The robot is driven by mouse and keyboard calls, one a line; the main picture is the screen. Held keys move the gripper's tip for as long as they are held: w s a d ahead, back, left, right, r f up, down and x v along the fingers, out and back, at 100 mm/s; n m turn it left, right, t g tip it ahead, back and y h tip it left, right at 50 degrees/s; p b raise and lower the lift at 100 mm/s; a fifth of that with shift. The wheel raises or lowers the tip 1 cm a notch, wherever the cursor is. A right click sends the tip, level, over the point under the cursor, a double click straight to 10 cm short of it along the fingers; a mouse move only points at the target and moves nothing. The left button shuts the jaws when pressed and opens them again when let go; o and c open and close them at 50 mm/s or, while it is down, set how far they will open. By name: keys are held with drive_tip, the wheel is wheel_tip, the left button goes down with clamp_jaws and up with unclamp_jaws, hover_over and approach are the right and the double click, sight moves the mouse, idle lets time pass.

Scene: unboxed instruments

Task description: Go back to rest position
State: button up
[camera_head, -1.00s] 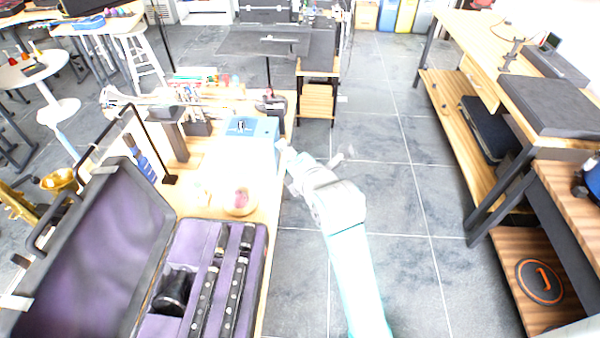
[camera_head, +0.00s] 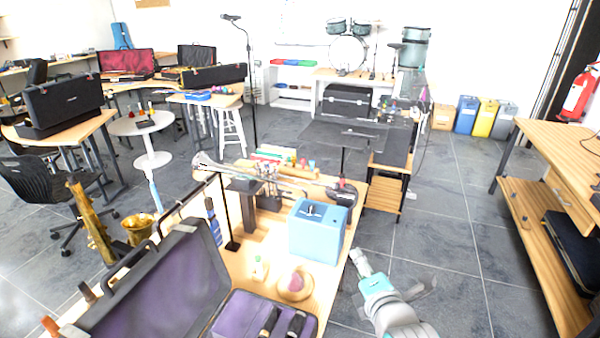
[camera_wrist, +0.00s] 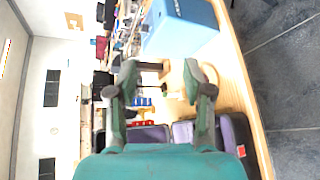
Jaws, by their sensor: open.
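My gripper (camera_wrist: 161,82) shows in the wrist view with its two dark green fingers spread apart and nothing between them. In the head view my arm reaches up from the bottom edge, and its end (camera_head: 360,262) is beside the right edge of the wooden table (camera_head: 338,262), over the floor. The blue box (camera_head: 316,236) on that table is to the upper left of my arm's end, apart from it. The blue box also shows at the top of the wrist view (camera_wrist: 182,24).
A trumpet (camera_head: 262,178), a small bottle (camera_head: 259,268), a round wooden piece (camera_head: 295,284) and an open purple-lined case (camera_head: 243,318) are on the table. A wooden bench (camera_head: 556,230) stands at right. Grey floor (camera_head: 440,225) between them is clear.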

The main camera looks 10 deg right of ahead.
drive_tip(key=s+a+f+m, duration=0.1)
drive_tip(key=s+f+m, duration=0.4)
drive_tip(key=s+f, duration=0.3)
drive_tip(key=s+a+f+m, duration=0.1)
drive_tip(key=s+f+m, duration=0.45)
drive_tip(key=s, duration=0.55)
drive_tip(key=s+a+r+m+y, duration=0.1)
drive_tip(key=s+m, duration=1)
drive_tip(key=s, duration=1.1)
drive_tip(key=shift+a+r, duration=0.15)
drive_tip(key=shift+a, duration=0.1)
